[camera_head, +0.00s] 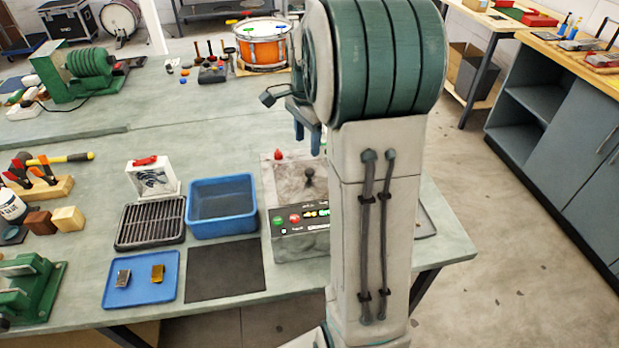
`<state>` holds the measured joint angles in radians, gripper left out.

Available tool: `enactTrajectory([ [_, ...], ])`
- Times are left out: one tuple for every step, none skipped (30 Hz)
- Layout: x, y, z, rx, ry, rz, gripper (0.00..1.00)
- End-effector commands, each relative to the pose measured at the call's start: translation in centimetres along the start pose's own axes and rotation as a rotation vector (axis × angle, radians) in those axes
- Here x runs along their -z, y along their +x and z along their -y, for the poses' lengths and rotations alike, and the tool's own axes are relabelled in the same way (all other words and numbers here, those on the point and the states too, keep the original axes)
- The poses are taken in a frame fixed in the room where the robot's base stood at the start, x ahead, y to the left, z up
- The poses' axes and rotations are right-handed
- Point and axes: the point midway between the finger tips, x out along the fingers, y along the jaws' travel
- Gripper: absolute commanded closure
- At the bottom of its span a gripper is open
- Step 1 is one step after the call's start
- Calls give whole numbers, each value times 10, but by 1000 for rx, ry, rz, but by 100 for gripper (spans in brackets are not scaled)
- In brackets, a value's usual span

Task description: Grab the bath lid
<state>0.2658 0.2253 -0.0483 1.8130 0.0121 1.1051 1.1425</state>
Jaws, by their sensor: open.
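The bath (300,244) is a grey box with coloured buttons and a small lit display on its front, standing near the table's front edge. Its lid (284,186) appears to be the flat grey top with a black knob (308,176) in it. My arm hides the right part of the bath and lid. My gripper (308,140) is open, with its bluish fingers pointing down. In the picture it shows above the black knob, apart from it. Nothing shows between the fingers.
Left of the bath are a blue bin (222,228), a black mat (226,272), a dark rack (150,240) and a blue tray (140,290) with two small blocks. A red item (278,154) stands at the lid's back left. An orange drum (262,52) stands farther back.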

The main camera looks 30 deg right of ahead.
Motion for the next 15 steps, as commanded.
enactTrajectory([
  [0, 9, -1, -3, 0, 1, 51],
  [0, 14, -1, -3, -1, 1, 51],
  [0, 20, -1, -3, -1, 1, 51],
  [0, 24, -1, -3, -1, 1, 51],
  [0, 26, 0, -1, -1, 0, 51],
  [0, 30, -1, -1, -1, 0, 51],
  [0, 31, -1, -1, -2, 0, 51],
  [0, 33, -1, 0, -2, 0, 51],
  [0, 35, -1, 0, -2, 0, 51],
  [0, 36, -2, 0, -1, 0, 51],
  [0, 39, -2, -1, -1, 0, 51],
  [1, 44, -4, -2, -1, 1, 51],
  [1, 48, -6, -3, 0, 1, 51],
  [1, 52, -7, -4, 0, 1, 51],
  [1, 59, -9, -5, -1, 2, 51],
])
